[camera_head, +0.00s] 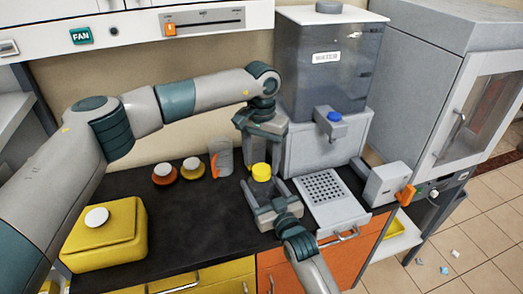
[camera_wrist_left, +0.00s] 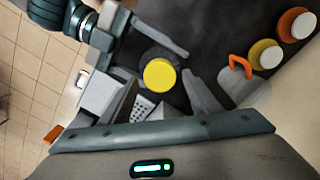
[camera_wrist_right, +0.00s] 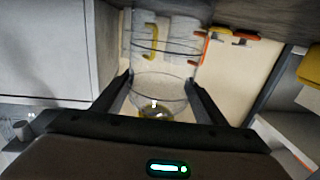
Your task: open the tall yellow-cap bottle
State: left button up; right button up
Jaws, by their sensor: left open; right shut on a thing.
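The yellow cap (camera_head: 261,170) tops a bottle upright at the counter's front, just left of the perforated plate. My right gripper (camera_head: 270,190) is shut around the bottle below the cap. In the right wrist view the clear bottle body (camera_wrist_right: 160,92) shows between its fingers. My left gripper (camera_head: 264,152) points down from above, open, just over the cap. In the left wrist view the cap (camera_wrist_left: 160,74) lies between the spread fingers, toward their tips; contact cannot be told. Most of the bottle body is hidden in the head view.
A perforated plate (camera_head: 328,190) and a dispenser tank (camera_head: 322,75) stand to the right. A clear vessel with an orange handle (camera_head: 221,160) and two white-lidded jars (camera_head: 165,174) stand behind left. A yellow box (camera_head: 105,240) is at far left. The dark counter between is clear.

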aim_at(262, 191)
pick_arm(q)
jog(key=shift+f, duration=1.2)
